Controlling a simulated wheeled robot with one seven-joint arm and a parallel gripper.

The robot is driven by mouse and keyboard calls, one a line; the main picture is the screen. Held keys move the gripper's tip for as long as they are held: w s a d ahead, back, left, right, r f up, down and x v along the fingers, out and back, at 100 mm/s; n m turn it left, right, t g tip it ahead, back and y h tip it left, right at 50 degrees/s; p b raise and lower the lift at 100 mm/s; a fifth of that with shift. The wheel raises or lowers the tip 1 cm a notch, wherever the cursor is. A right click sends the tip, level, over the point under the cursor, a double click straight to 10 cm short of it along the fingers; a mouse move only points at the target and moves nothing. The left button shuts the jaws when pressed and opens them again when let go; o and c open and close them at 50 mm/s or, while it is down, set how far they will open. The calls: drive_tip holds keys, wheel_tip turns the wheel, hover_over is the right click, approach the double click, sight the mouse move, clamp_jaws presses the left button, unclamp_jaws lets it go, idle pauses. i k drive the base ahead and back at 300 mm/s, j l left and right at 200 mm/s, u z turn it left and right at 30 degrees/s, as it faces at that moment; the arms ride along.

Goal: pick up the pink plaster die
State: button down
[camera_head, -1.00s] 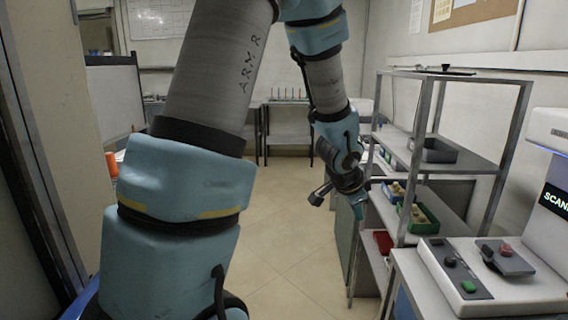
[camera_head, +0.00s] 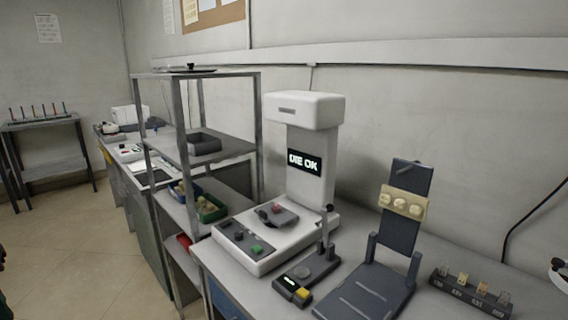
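A small pinkish-red piece (camera_head: 277,209), which looks like the pink plaster die, sits on the dark plate (camera_head: 284,219) of the white scanner (camera_head: 311,150). It is too small to make out its exact shape. The scanner's screen (camera_head: 304,162) reads "DIE OK". My gripper is not in view; only dark slivers show at the left edge, perhaps part of my arm. Nothing is seen touching the pinkish piece.
A metal shelf rack (camera_head: 257,130) stands left of the scanner, with a green bin (camera_head: 211,214) on it. A small device with a post (camera_head: 308,272), a dark stand holding a beige plate (camera_head: 403,203) and a labelled holder (camera_head: 470,295) stand to the right. Floor at left is clear.

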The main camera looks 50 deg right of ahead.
sight(276, 208)
drive_tip(key=z, duration=1.55)
drive_tip(key=i+l+u, duration=0.3)
drive_tip(key=i+u, duration=0.15)
drive_tip(key=i, duration=0.1)
